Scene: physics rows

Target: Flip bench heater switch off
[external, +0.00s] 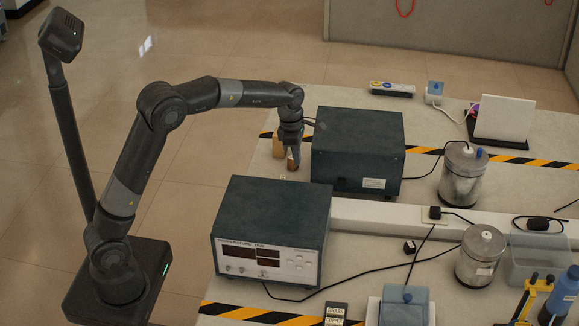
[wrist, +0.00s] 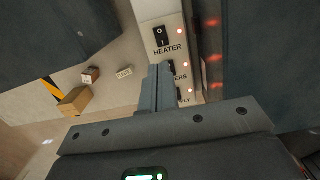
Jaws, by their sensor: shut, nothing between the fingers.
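The heater switch (wrist: 161,36) is a black rocker marked I and O on a pale strip in the wrist view, above the printed word HEATER. A small red light (wrist: 180,31) glows beside it. I cannot tell which way the rocker is tipped. My gripper (wrist: 158,70) is shut and empty, its fingertips just below the HEATER label, apart from that switch in the picture. The fingers partly hide a second switch and its label ending in ERS. In the external view my gripper (external: 293,165) is low beside the left side of the rear dark box (external: 358,148); the switch is not discernible there.
Two more red lights (wrist: 185,78) glow along the strip. A wooden block (wrist: 74,101) and small labelled pieces lie left of it. The front instrument box (external: 271,228) stands near my arm. Metal canisters (external: 463,173), cables and striped tape occupy the bench's right.

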